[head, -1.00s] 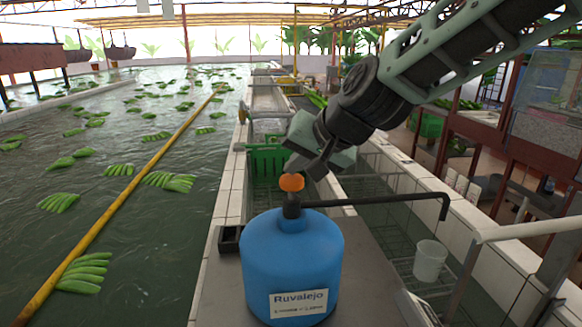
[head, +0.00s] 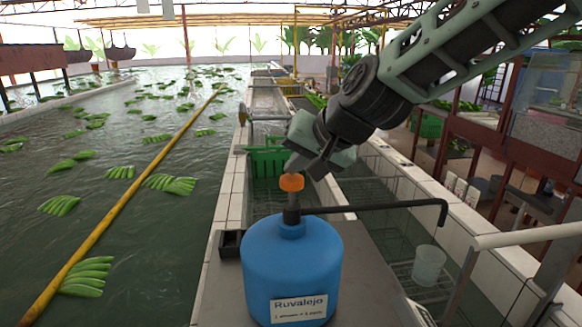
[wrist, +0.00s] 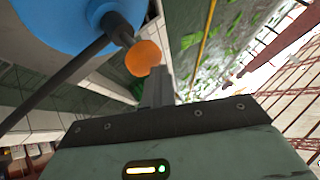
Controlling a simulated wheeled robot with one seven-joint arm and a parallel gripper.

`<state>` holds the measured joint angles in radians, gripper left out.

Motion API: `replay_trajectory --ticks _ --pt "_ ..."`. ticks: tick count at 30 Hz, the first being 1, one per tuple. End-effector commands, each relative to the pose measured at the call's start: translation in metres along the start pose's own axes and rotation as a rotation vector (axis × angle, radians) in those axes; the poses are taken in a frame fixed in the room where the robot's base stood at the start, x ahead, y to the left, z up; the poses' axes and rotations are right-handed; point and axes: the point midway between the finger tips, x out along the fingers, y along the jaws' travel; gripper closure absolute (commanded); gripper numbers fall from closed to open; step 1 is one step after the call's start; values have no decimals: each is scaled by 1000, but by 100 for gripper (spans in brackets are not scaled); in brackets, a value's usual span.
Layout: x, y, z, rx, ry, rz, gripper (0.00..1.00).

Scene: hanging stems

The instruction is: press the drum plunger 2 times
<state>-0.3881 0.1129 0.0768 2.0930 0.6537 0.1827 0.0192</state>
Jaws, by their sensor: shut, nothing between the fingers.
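The blue drum (head: 292,265) stands upright on a metal counter, with a label reading "Ruvalejo" and smaller print below. Its plunger has an orange knob (head: 291,183) on a grey stem above a black collar (head: 291,215). A length of stem shows between knob and collar. My gripper (head: 297,166) is shut and empty, with its tips right at the top of the knob. In the wrist view the shut fingers (wrist: 158,85) reach the edge of the orange knob (wrist: 143,57). I cannot tell whether they touch it.
A long black spout (head: 385,206) runs right from the collar and bends down over a white cup (head: 429,265). A small black box (head: 230,243) sits left of the drum. A green crate (head: 268,162) is behind. Water with floating banana bunches (head: 170,184) lies left.

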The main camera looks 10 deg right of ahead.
Motion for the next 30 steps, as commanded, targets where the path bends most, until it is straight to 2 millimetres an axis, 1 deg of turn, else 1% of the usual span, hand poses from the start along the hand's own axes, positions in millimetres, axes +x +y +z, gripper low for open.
replay_trajectory --ticks 2,14,30 --pt "-4 -2 -3 1 -1 2 100" --pt "-6 -4 -5 1 2 0 100" --pt "-41 -30 -31 1 2 -1 100"
